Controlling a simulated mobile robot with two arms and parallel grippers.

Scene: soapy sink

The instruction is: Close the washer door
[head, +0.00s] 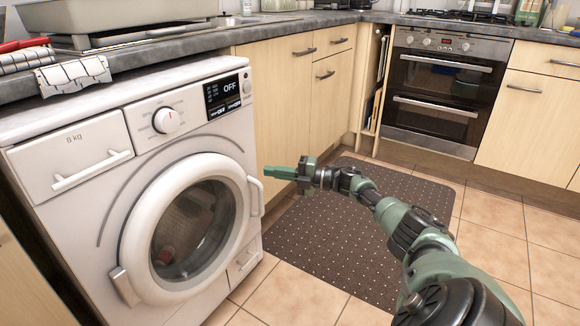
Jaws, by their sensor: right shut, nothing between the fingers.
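The white washer (65,215) stands at the left under the worktop. Its round door (140,255) has a white ring, dark glass, a handle (257,196) on the right and a hinge (124,287) at the lower left. The door lies against or very close to the washer front; I cannot tell whether it is fully shut. My right gripper (270,172) is shut and empty, pointing left, just right of and slightly above the door handle. I cannot tell whether it touches the washer. My left gripper is not in view.
A dark dotted mat (330,240) lies on the tiled floor under my right arm. Wooden cabinets (285,100) stand right of the washer, and an oven (440,90) is at the back. The grey worktop (190,42) runs above the washer.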

